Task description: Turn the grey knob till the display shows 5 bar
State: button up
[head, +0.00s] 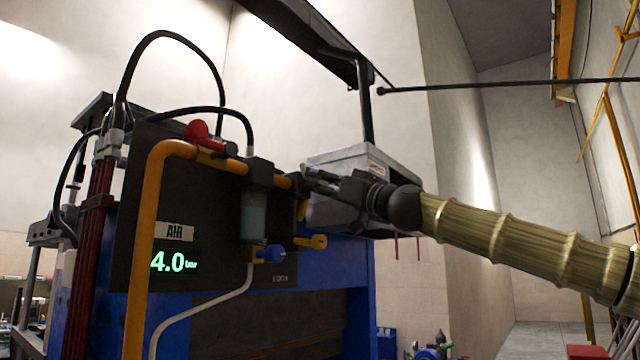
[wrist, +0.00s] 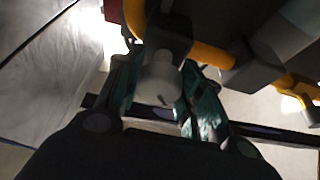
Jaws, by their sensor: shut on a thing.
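The display (head: 172,263) on the dark panel reads 4.0 bar in green digits, below a label "AIR". The grey knob (wrist: 160,78) is round and pale in the wrist view, below a dark block on the yellow pipe. My gripper (wrist: 157,88) has a green-lined finger on each side of the knob and is shut on it. In the head view my gripper (head: 312,178) reaches in from the right at the pipe's right end. There the knob is hard to make out among the fingers.
A red handle (head: 197,131) sits on top of the yellow pipe (head: 143,250). A clear bowl (head: 254,215), a blue knob (head: 271,254) and a yellow fitting (head: 311,242) hang below the pipe. A grey box (head: 352,160) is close behind my gripper.

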jog(key=shift+m, duration=0.3)
jog(key=shift+m+t+h+b, duration=0.55)
jog(key=shift+m+b, duration=0.2)
jog(key=shift+m, duration=0.35)
jog(key=m+t+h, duration=0.1)
jog(key=m, duration=0.2)
jog(key=shift+s+h+b, duration=0.1)
jog(key=shift+h+b, duration=0.15)
jog(key=shift+b, duration=0.05)
jog(key=shift+r+m+t+h+p, duration=0.1)
jog(key=shift+m+t+h+p, duration=0.45)
jog(key=shift+m, duration=1.15)
jog(key=shift+r+m+t+h+p, duration=0.15)
jog(key=shift+m+h, duration=0.6)
jog(key=shift+m, duration=0.95)
jog(key=shift+f, duration=0.15)
jog(key=o, duration=1)
jog(key=shift+o, duration=0.2)
jog(key=shift+f, duration=0.1)
